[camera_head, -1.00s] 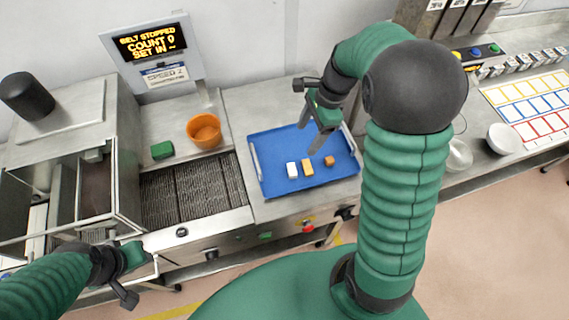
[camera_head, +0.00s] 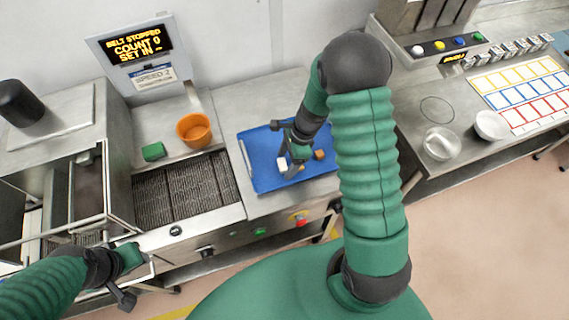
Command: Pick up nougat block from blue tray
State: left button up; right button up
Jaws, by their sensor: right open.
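The blue tray (camera_head: 257,180) lies on the steel bench in the middle. On it are a white block (camera_head: 282,163), which looks like the nougat block, and an orange-brown block (camera_head: 319,154). A yellow block between them is mostly hidden by my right gripper. My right gripper (camera_head: 290,168) is open and points down over the tray, close beside the white block. Whether it touches any block cannot be told. My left gripper (camera_head: 128,279) is open and empty at the lower left, in front of the belt.
An orange bowl (camera_head: 194,130) and a green block (camera_head: 153,151) stand behind the stopped belt (camera_head: 180,190). A clear dish (camera_head: 440,144), a white bowl (camera_head: 491,125) and a coloured grid sheet (camera_head: 520,93) lie on the right bench.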

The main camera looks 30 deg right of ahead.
jog(key=shift+w+a+f, duration=0.1)
jog(key=shift+w+a, duration=0.1)
jog(key=shift+a, duration=0.1)
jog(key=shift+w+a, duration=0.1)
jog(key=shift+a, duration=0.15)
jog(key=c, duration=0.9)
jog(key=shift+d, duration=0.35)
grip_shut()
jog(key=shift+a, duration=0.1)
